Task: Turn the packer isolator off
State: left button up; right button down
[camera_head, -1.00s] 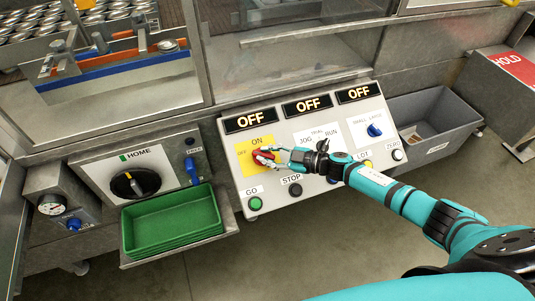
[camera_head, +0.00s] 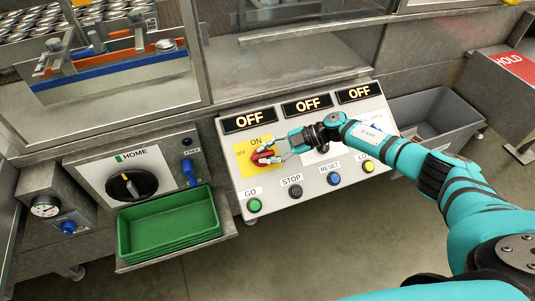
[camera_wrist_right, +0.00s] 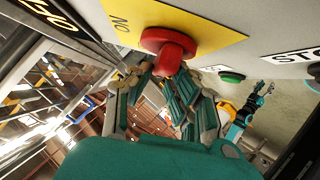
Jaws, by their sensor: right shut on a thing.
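The packer isolator is a red rotary knob (camera_head: 262,157) on a yellow plate (camera_head: 245,169) marked ON at the top and OFF at the left. My right gripper (camera_head: 273,154) is shut on the knob, reaching it from the right. In the right wrist view the red knob (camera_wrist_right: 170,48) sits against the panel, with the fingers (camera_wrist_right: 165,85) at its grip. The fingers partly hide the knob in the head view, so its exact angle is unclear. The three displays above (camera_head: 249,120) read OFF.
Green GO (camera_head: 254,205), dark STOP (camera_head: 295,191), blue RESET (camera_head: 334,179) and yellow (camera_head: 369,166) buttons line the panel's lower edge. Green trays (camera_head: 167,250) and a HOME dial (camera_head: 132,186) are to the left. A grey bin (camera_head: 440,107) is at the right.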

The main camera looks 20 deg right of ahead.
dwell(0.3)
jog(key=c, duration=1.2)
grip_release()
jog(key=shift+c, duration=0.2)
jog(key=v, duration=1.2)
jog(key=shift+a, duration=0.15)
